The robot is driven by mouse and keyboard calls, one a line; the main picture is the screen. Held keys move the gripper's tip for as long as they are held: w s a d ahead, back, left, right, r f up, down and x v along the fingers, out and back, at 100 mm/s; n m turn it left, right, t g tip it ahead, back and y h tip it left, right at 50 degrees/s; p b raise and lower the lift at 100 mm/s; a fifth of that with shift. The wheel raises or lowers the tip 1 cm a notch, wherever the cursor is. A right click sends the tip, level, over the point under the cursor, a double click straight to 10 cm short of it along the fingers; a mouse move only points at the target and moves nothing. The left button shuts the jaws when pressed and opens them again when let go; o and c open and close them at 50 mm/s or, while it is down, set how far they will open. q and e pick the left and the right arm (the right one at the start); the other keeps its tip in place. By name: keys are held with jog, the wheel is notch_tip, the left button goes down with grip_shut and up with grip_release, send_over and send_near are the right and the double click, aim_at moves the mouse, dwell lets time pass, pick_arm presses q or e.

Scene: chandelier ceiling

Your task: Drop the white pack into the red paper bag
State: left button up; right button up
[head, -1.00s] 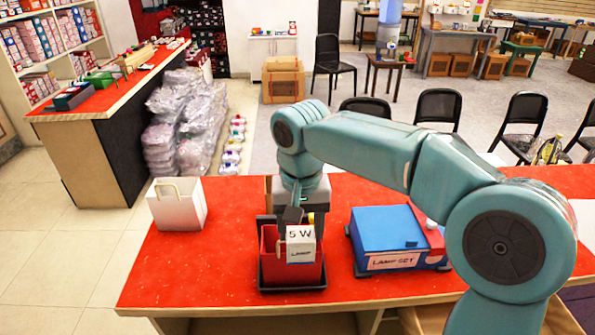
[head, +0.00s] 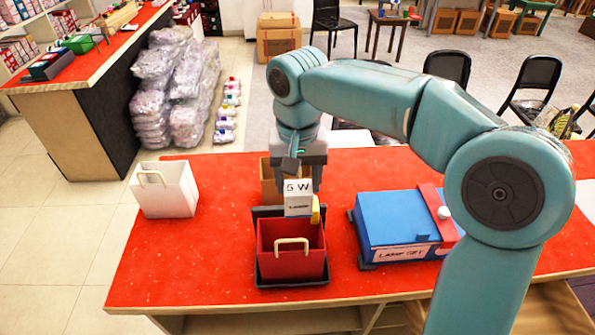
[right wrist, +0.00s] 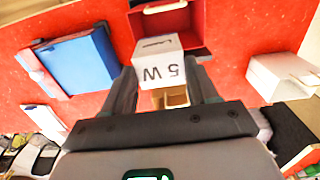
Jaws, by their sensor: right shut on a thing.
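The white pack (head: 299,197), marked 5 W, is held in my right gripper (head: 300,182), which is shut on it. In the head view it shows just above the far rim of the red paper bag (head: 290,265). The bag stands upright in a dark tray (head: 292,284), with its pale handle at the front. In the right wrist view the pack (right wrist: 158,62) sits between the two fingers (right wrist: 163,88), and the red bag (right wrist: 203,22) lies beyond it. I cannot tell whether the pack touches the bag. My left gripper is not in view.
A white bag (head: 164,190) stands on the red counter at the left. A blue lamp set box (head: 400,225) is to the right of the red bag. A tan bag (head: 268,180) stands behind, partly hidden by my gripper. Red counter (head: 200,265) lies bare at front left.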

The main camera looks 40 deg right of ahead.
aim_at(298, 201)
jog(key=shift+s+a+f+b, duration=0.1)
jog(key=shift+s+a+b, duration=0.4)
jog(key=shift+s, duration=0.2)
jog(key=f+b, duration=0.2)
jog(key=f, duration=0.1)
jog(key=w+f+b, duration=0.1)
jog(key=f+b, duration=0.1)
jog(key=shift+d, duration=0.3)
jog(key=shift+s+a+f+b, duration=0.1)
jog(key=shift+s+a+b, duration=0.2)
jog(key=shift+s, duration=0.2)
jog(key=shift+w+d+f, duration=0.15)
jog(key=shift+w+d, duration=0.2)
jog(key=o, duration=1)
jog(key=shift+w, duration=0.1)
jog(key=o, duration=0.4)
jog(key=shift+a, duration=0.15)
jog(key=shift+o, duration=0.2)
jog(key=shift+s, duration=0.3)
jog(key=shift+w, duration=0.15)
jog(key=shift+w+r, duration=0.1)
jog(key=shift+r, duration=0.1)
notch_tip(298, 201, up, 16)
jog(key=p, duration=0.4)
jog(key=shift+s, duration=0.3)
